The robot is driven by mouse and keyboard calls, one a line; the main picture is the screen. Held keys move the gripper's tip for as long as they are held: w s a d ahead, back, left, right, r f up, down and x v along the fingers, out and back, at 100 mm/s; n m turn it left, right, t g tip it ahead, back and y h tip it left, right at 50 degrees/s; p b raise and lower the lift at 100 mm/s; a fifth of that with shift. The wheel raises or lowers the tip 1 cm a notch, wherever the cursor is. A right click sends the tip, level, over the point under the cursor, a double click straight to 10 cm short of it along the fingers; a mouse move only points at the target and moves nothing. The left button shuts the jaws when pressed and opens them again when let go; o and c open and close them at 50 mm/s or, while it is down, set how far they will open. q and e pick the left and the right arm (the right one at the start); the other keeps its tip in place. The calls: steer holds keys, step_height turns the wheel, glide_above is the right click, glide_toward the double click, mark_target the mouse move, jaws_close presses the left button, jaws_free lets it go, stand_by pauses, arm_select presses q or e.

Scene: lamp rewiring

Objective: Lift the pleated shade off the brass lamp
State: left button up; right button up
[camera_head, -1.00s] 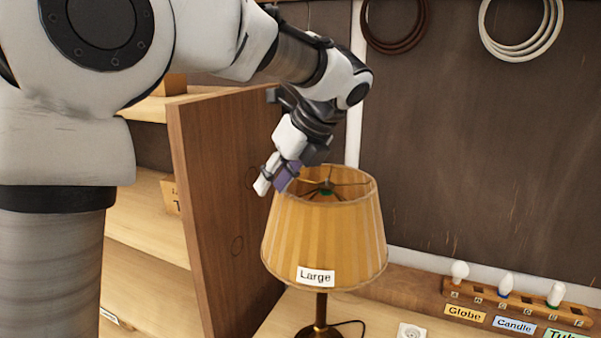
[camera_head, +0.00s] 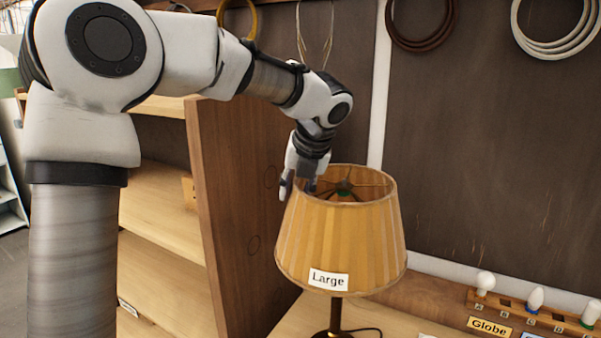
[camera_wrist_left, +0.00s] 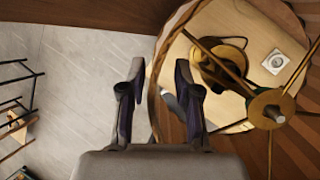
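The pleated yellow shade (camera_head: 345,245) with a "Large" label sits on the brass lamp (camera_head: 335,316), whose lower stem shows beneath it. Thin spokes and a green-ringed hub show in the shade's open top. My left gripper (camera_head: 297,192) points down at the left part of the top rim, one finger outside and one at the inside. In the left wrist view, the fingers of my left gripper (camera_wrist_left: 160,80) are spread apart, with the shade's rim (camera_wrist_left: 155,95) passing between them. Whether either finger touches the rim I cannot tell. My right gripper is out of view.
A wooden panel (camera_head: 240,200) with shelves stands left of the shade. A bulb rack (camera_head: 540,318) with labelled slots lies at the right on the bench. Coiled cables (camera_head: 422,25) hang on the dark back wall. A white socket (camera_wrist_left: 275,62) shows through the shade.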

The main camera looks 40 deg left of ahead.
arm_select(q)
steer(key=shift+a+f, duration=0.55)
steer(key=shift+d+r, duration=0.1)
steer(key=shift+d, duration=0.1)
steer(key=shift+c, duration=0.3)
steer(key=shift+d, duration=0.15)
jaws_close()
steer(key=shift+s, duration=0.1)
steer(key=shift+r+p, duration=0.25)
steer(key=shift+p, duration=0.05)
